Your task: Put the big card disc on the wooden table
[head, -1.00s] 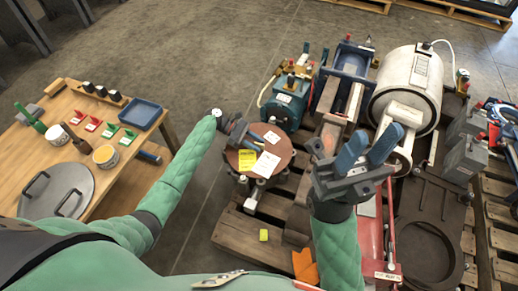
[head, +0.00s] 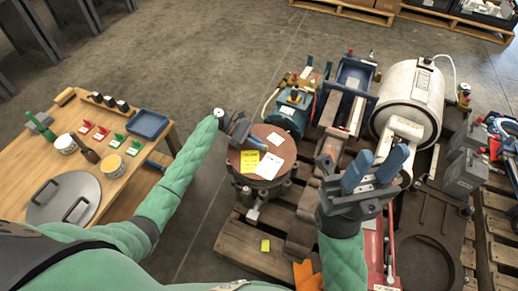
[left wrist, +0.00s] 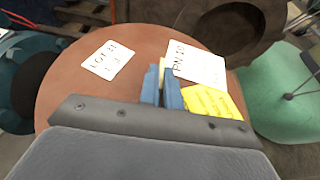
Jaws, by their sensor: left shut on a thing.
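The big card disc (head: 284,147) is reddish brown and round, with white cards and a yellow card on it. It sits over a metal machine on the pallet; I cannot tell whether they touch. My left gripper (head: 240,130) is shut at its upper left edge. In the left wrist view the disc (left wrist: 75,85) fills the middle, and the blue fingers (left wrist: 162,85) close on a thin pale part of it. The wooden table (head: 125,187) is at the left. My right gripper (head: 376,163) is open and empty, right of the disc.
A grey lid with two handles (head: 62,205), tins, a bottle (head: 88,152), clips and a blue tray (head: 148,124) take up much of the table. A blue-green motor (head: 290,112) and a white cylinder (head: 408,105) stand on the pallet. Floor separates table and pallet.

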